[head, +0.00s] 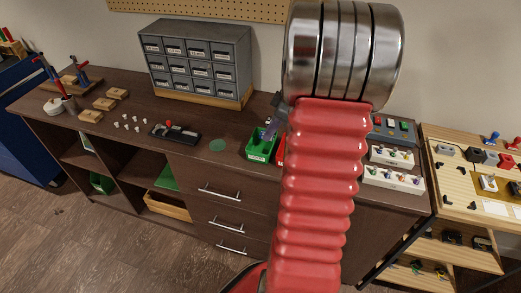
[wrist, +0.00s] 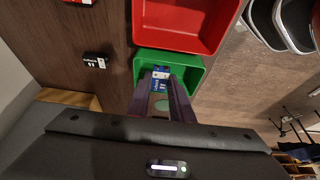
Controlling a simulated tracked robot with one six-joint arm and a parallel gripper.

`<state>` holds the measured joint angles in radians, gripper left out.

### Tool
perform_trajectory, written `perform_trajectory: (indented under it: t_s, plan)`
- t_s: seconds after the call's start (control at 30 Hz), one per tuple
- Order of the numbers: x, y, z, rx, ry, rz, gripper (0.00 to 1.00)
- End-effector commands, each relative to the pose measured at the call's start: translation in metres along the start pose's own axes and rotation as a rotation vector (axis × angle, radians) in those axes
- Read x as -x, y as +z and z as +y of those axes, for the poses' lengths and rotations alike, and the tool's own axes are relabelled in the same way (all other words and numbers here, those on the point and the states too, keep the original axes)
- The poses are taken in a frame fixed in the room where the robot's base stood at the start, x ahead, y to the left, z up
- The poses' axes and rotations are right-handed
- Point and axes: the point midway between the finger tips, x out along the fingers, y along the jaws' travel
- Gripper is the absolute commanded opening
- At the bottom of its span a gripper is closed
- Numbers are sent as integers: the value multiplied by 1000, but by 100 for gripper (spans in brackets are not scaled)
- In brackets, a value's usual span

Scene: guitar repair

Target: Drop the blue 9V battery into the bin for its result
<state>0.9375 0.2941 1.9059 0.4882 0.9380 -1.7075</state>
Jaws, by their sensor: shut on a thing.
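The blue 9V battery (wrist: 160,78) shows in the wrist view with white print on its face. My gripper (wrist: 161,86) is shut on it, with its purple fingers on either side. The battery and fingertips are over the green bin (wrist: 141,68), inside its outline in the wrist view. I cannot tell how far above the bin floor the battery is. In the head view the green bin (head: 260,152) stands on the dark bench, with my gripper (head: 268,133) at its upper right edge. The battery cannot be made out there.
A red bin (wrist: 185,45) stands right beside the green one, partly hidden behind my arm in the head view (head: 281,152). A black tester with a red part (head: 175,132) lies left on the bench. A grey drawer cabinet (head: 198,62) stands behind.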

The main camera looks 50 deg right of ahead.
Motion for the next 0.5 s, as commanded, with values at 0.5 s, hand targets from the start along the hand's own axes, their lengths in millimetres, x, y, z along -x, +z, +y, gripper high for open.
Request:
perform_trajectory:
  t_s: [0.5]
  plan:
    - [-3, 1, 0, 0, 0, 0, 30]
